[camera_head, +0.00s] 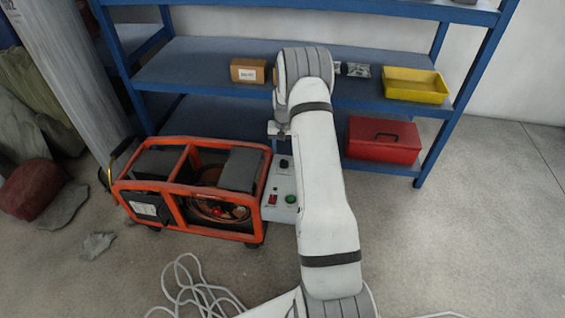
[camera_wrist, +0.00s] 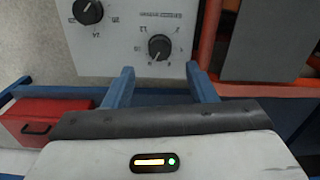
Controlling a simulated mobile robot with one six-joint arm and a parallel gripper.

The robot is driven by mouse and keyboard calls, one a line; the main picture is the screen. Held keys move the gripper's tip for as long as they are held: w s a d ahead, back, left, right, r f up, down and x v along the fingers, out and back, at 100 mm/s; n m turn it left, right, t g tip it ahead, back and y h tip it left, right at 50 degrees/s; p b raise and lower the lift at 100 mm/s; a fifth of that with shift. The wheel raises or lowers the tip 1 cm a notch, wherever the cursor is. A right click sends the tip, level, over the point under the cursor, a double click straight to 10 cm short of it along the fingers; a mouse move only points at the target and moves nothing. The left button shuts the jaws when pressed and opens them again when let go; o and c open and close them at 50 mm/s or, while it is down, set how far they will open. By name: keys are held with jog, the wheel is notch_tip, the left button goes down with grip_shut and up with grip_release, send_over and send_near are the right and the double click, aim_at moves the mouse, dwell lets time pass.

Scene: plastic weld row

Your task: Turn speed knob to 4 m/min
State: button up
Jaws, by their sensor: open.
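The pale control panel (camera_wrist: 120,50) fills the upper part of the wrist view and carries two black dial knobs. One knob (camera_wrist: 159,46) lies just beyond the fingertips, centred between them. The other knob (camera_wrist: 88,11) is at the upper left, with numbers around it. The lettering looks upside down and is too small to tell which is the speed knob. My gripper (camera_wrist: 160,70) is open and empty, its two blue fingers apart, and contact with the panel is not visible. In the head view, the grey control box (camera_head: 282,180) is partly hidden by my arm.
An orange-framed machine (camera_head: 190,190) stands left of the box. A blue shelf (camera_head: 200,68) behind holds a cardboard box (camera_head: 248,71), a yellow tray (camera_head: 415,84) and a red toolbox (camera_head: 383,140). A white cable (camera_head: 190,290) lies on the floor. Floor at right is clear.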

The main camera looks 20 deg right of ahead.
aim_at(284, 161)
notch_tip(284, 161, down, 7)
jog(key=shift+r+b, duration=0.2)
jog(key=shift+b, duration=0.65)
jog(key=shift+c, duration=0.4)
